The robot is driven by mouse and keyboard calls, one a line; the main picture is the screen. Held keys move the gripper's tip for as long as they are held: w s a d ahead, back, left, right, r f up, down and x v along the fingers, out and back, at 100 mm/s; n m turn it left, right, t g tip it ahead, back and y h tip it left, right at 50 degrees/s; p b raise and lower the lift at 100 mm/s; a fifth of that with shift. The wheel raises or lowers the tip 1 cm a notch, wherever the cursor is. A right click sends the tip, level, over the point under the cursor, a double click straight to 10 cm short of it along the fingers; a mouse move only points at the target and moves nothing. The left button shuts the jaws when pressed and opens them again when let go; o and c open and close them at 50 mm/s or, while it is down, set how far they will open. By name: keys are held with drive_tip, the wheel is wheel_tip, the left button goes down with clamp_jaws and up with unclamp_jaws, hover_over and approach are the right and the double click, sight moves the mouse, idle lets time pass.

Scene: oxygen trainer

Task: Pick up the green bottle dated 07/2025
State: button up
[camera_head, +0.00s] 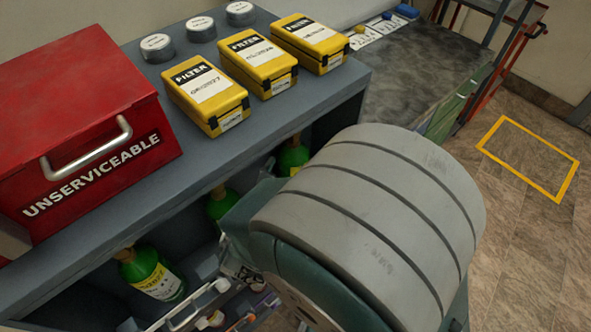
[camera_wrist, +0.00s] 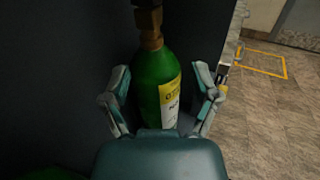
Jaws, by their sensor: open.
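In the wrist view a green bottle (camera_wrist: 152,82) with a brass neck and a yellow and white label stands upright. My gripper (camera_wrist: 164,92) is open, with one finger on each side of this bottle. Contact with the bottle cannot be made out, and its date is not readable. In the head view green bottles stand in the shelf below the grey top: one at the left (camera_head: 152,275), one in the middle (camera_head: 221,205) and one at the back (camera_head: 291,159). My arm covers the front right of the shelf there, and my gripper's fingers are hidden.
A red box marked UNSERVICEABLE (camera_head: 85,120) sits on the grey top (camera_head: 190,145). Several yellow filter boxes (camera_head: 258,62) and grey round tins (camera_head: 200,28) stand behind it. Dark shelf walls (camera_wrist: 50,80) are close to the bottle. Open floor (camera_head: 525,235) lies at right.

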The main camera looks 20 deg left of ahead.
sight(289, 146)
drive_tip(key=shift+w, duration=0.7)
drive_tip(key=shift+w+a, duration=0.35)
drive_tip(key=shift+w, duration=0.25)
drive_tip(key=w, duration=0.2)
drive_tip(key=w+a, duration=0.1)
drive_tip(key=shift+w, duration=0.4)
drive_tip(key=shift+w+d, duration=0.25)
drive_tip(key=shift+w, duration=0.25)
drive_tip(key=shift+a, duration=0.1)
clamp_jaws()
drive_tip(key=shift+r, duration=0.1)
